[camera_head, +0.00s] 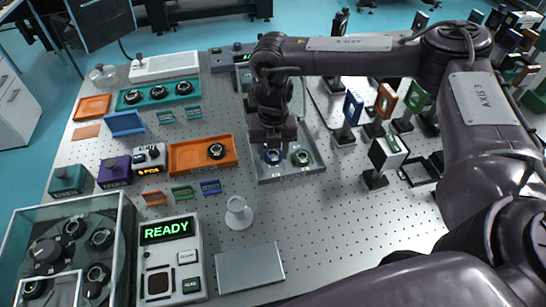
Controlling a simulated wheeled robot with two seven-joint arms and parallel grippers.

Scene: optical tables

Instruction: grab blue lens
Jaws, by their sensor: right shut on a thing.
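The blue lens (272,156) is a small round mount with a blue rim, at the left of the square metal tray (291,174). My right gripper (273,146) comes down over it from above and is shut on it. The lens seems to be still at the tray's floor; whether it touches cannot be told. A green-rimmed lens (302,157) sits just to its right in the same tray. The fingertips are dark and small here, and my arm hides the back part of the tray. My left gripper is not in view.
An orange tray (186,168) holding a dark lens stands to the left. A READY device (170,262), a white stand (239,215) and a flat grey plate (249,266) are in front. Upright optic mounts (352,108) stand at the right. Bare perforated table lies front right.

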